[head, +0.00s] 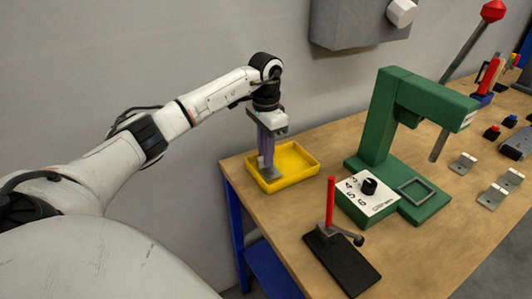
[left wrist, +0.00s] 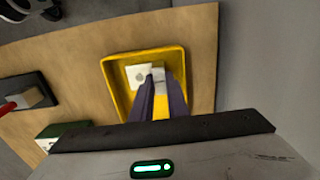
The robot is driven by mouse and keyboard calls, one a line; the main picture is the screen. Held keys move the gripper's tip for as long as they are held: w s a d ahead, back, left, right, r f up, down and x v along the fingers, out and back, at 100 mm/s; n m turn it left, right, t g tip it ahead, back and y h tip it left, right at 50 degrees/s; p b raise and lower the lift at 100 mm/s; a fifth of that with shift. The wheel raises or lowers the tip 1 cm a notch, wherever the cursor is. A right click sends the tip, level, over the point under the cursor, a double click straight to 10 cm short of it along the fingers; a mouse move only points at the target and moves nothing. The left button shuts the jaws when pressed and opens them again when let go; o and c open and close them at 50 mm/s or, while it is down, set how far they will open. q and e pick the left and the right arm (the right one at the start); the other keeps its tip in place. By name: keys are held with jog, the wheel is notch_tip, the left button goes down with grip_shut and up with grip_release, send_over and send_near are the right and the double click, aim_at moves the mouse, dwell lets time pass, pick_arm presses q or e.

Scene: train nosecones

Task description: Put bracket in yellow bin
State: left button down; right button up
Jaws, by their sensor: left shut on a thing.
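The yellow bin (head: 297,158) is a shallow tray at the table's left end; it also shows in the left wrist view (left wrist: 180,62). My left gripper (head: 266,160) points down over the bin, its purple fingers shut on a small grey metal bracket (head: 271,174). In the left wrist view the fingertips (left wrist: 160,86) grip the bracket (left wrist: 136,75), which lies within the outline of the bin's rim. I cannot tell whether the bracket touches the bin floor. Three more brackets (head: 463,163) (head: 492,197) (head: 511,180) lie on the right of the table. My right gripper is not in view.
A green press (head: 378,125) stands right of the bin on the wooden table (head: 290,220), with a numbered dial box (head: 366,200) at its base. A black stand with a red handle (head: 330,205) is in front. A grey wall box (head: 355,25) hangs behind.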

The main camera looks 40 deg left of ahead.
pick_arm(q)
jog(key=shift+f, duration=0.45)
jog(key=c, duration=1.7)
grip_release()
jog(key=shift+r, duration=0.1)
notch_tip(320, 180, up, 12)
jog(key=shift+r, duration=0.1)
